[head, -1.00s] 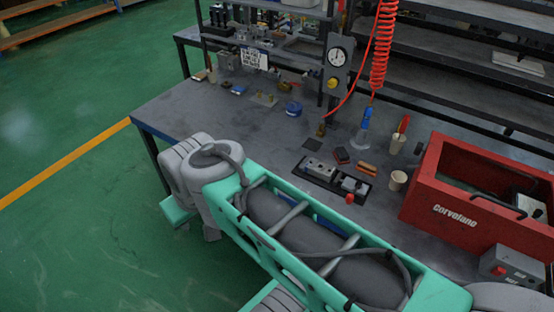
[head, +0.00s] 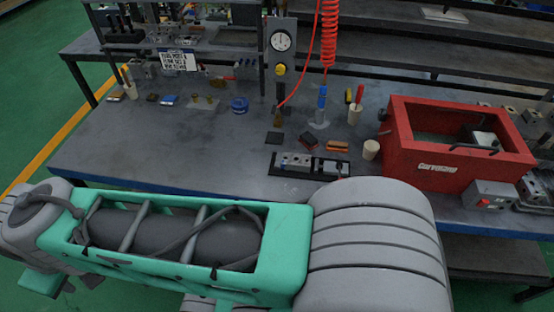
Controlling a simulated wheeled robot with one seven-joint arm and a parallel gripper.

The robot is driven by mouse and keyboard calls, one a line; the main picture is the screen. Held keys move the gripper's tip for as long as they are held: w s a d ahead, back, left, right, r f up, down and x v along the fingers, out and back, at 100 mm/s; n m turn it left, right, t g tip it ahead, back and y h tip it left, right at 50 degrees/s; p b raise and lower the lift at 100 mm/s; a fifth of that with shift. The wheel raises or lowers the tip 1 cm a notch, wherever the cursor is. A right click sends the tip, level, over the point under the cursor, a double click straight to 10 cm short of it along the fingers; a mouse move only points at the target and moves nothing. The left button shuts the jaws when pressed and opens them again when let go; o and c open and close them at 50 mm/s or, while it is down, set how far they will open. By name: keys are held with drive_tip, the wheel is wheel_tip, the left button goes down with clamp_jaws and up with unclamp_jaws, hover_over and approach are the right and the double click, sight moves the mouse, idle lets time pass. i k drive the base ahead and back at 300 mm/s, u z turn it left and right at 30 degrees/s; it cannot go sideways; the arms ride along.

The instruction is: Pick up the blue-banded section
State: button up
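No section with a blue band can be made out for certain at this size. Small grey metal valve blocks (head: 296,160) sit in a black tray (head: 272,167) on the workbench, just beyond my arm. More small grey metal blocks (head: 530,121) stand at the right of the bench, beside the red crate. My green and grey arm lies across the front of the view, before the bench. My gripper is not in view, so its state is not shown.
The workbench (head: 130,148) is bare at left. A red coiled hose (head: 328,35) hangs above.

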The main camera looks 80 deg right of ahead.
sight(290, 161)
drive_tip(key=z, duration=0.4)
drive_tip(key=i, duration=0.8)
drive_tip(key=z, duration=0.9)
drive_tip(key=i, duration=0.35)
drive_tip(key=z, duration=0.3)
